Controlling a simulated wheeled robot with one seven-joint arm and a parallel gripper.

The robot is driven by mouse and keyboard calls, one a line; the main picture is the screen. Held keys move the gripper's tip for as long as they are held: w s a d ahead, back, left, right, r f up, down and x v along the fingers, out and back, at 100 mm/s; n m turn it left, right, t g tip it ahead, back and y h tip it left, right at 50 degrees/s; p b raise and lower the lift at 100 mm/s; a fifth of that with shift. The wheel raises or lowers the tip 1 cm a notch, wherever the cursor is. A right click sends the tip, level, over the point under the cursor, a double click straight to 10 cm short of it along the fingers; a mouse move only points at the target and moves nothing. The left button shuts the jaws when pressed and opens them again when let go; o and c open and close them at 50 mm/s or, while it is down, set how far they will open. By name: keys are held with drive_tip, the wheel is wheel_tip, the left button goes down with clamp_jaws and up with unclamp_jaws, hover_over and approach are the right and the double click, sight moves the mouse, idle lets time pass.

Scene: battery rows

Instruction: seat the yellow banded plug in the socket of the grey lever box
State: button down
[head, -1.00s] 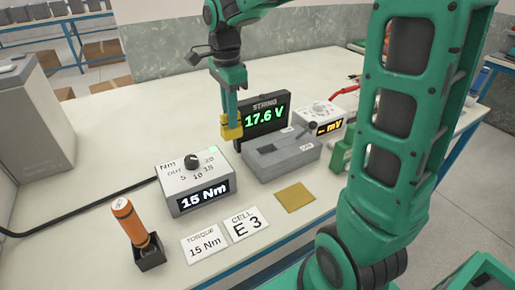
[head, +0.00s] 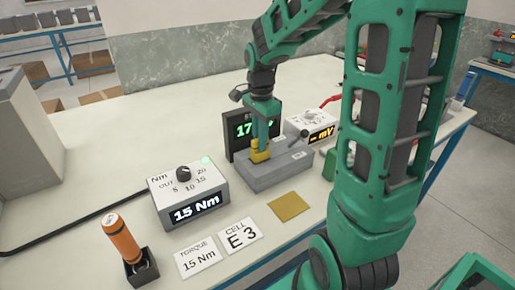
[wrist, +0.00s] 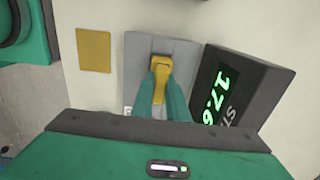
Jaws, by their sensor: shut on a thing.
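The yellow plug (head: 259,152) is between the fingers of my gripper (head: 261,143), which is shut on it. The plug is at the left part of the top of the grey lever box (head: 270,178), upright or nearly so. In the wrist view my gripper (wrist: 160,94) holds the plug (wrist: 159,66) over the grey box (wrist: 137,60). The plug and fingers hide the socket, so I cannot tell how deep the plug sits. The box's dark lever (head: 302,135) stands up at its right end.
The string voltage display (head: 229,132) stands close behind the box. The mV meter (head: 314,125) is behind to the right. The torque box (head: 187,190) is at left, and an orange-handled driver (head: 121,238) stands front left. A flat yellow plate (head: 289,206) and cards lie in front.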

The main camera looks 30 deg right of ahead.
drive_tip(key=shift+f, duration=1.5)
drive_tip(key=c, duration=1.7)
unclamp_jaws()
drive_tip(key=shift+c, duration=0.2)
wheel_tip(320, 180, up, 11)
drive_tip(key=shift+r, duration=0.15)
drive_tip(key=shift+s+r, duration=0.1)
drive_tip(key=shift+r, duration=0.3)
drive_tip(key=s+d+f+n, duration=0.1)
drive_tip(key=s+f+n, duration=0.2)
drive_tip(key=s, duration=0.9)
drive_tip(key=s+d+f+n, duration=0.2)
drive_tip(key=s+n, duration=0.6)
drive_tip(key=s, duration=0.5)
drive_tip(key=shift+d+f+n, duration=0.3)
drive_tip(key=shift+f, duration=0.25)
drive_tip(key=shift+w, duration=0.1)
